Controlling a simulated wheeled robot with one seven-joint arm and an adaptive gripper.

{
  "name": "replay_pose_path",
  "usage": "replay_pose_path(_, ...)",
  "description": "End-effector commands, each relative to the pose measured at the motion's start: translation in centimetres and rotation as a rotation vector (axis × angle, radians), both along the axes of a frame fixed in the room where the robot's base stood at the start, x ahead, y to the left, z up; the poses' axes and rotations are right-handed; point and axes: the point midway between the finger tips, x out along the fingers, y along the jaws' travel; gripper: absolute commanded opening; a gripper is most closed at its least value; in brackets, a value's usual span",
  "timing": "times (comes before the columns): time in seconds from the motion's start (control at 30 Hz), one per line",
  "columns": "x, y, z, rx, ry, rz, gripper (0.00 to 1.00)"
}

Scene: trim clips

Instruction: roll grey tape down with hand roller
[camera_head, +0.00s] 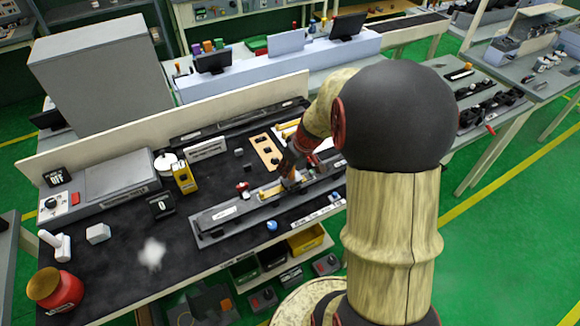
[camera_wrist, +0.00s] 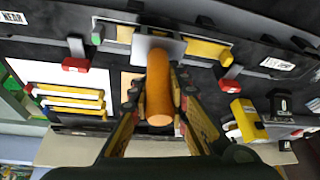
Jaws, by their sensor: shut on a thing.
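My gripper (camera_wrist: 160,115) is shut on the orange handle of the hand roller (camera_wrist: 158,88). The roller's pale grey head (camera_wrist: 152,42) is over a yellow strip (camera_wrist: 205,49) in the long dark fixture. I cannot tell whether the head touches the strip. I cannot make out the grey tape apart from the roller's head, which may hide it. In the head view my gripper (camera_head: 290,168) is low over the long grey fixture (camera_head: 215,222), and my arm hides part of the fixture's right side.
Red clamps (camera_wrist: 76,63) (camera_wrist: 230,85) stand on both sides of the roller. A yellow box (camera_head: 184,178) and a wooden block with dark knobs (camera_head: 265,150) are behind the fixture. A red jar (camera_head: 62,292) stands at front left. The black mat (camera_head: 110,268) has free room at left.

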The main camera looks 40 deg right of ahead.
Motion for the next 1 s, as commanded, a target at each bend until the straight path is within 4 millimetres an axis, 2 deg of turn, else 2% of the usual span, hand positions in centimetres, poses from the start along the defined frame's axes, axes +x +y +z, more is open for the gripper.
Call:
replay_pose_path(0.03, -0.3, 0.4, -0.6, 0.007, 0.010, 0.002, 0.00)
replay_pose_path(1.0, 0.2, 3.5, -0.8, 0.009, 0.013, 0.002, 0.00)
